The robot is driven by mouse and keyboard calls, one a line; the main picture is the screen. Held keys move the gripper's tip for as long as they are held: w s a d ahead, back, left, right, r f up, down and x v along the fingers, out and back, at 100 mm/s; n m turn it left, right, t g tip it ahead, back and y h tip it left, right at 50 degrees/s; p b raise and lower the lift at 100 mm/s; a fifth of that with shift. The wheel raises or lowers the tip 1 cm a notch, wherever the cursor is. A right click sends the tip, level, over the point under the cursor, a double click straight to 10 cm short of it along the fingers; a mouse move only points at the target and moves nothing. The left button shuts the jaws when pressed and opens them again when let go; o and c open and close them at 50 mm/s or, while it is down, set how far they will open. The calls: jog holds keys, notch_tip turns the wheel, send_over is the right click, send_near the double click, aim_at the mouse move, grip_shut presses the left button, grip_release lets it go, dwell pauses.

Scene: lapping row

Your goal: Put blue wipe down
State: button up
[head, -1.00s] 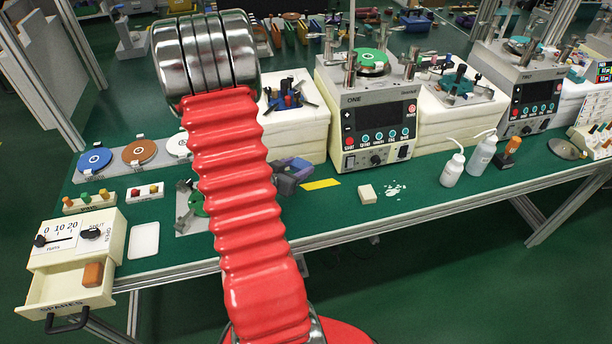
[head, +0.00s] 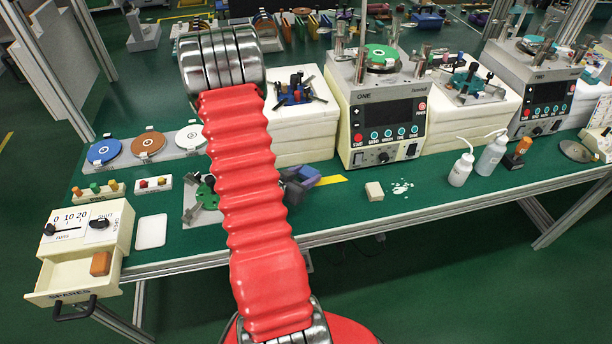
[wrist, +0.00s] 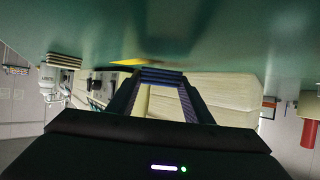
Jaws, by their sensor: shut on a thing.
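My gripper (wrist: 161,88) is shut on the blue wipe (wrist: 162,74), a dark blue folded piece across the fingertips in the wrist view. That view is upside down, with the green bench top along its upper edge. In the head view the blue wipe (head: 308,173) shows as a small blue-purple patch just right of my red arm, low over the bench by the yellow strip (head: 333,180). My red arm hides part of the gripper there. I cannot tell whether the wipe touches the bench.
A cream block (head: 374,191) and a white spill (head: 401,187) lie right of the yellow strip. Machine ONE (head: 388,120) stands behind. A metal fixture with a green disc (head: 205,195) is left of the arm. A white tray (head: 151,231) and an open drawer (head: 75,275) are at the left.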

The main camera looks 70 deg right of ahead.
jog(key=shift+f, duration=0.55)
jog(key=shift+f, duration=0.15)
jog(key=o, duration=0.9)
jog(key=shift+o, duration=0.7)
jog(key=shift+w, duration=0.15)
jog(key=shift+w+a+r, duration=0.1)
jog(key=shift+a+r, duration=0.05)
jog(key=shift+r, duration=0.05)
jog(key=v, duration=1.1)
jog(key=shift+a+r, duration=0.2)
jog(key=shift+a, duration=0.1)
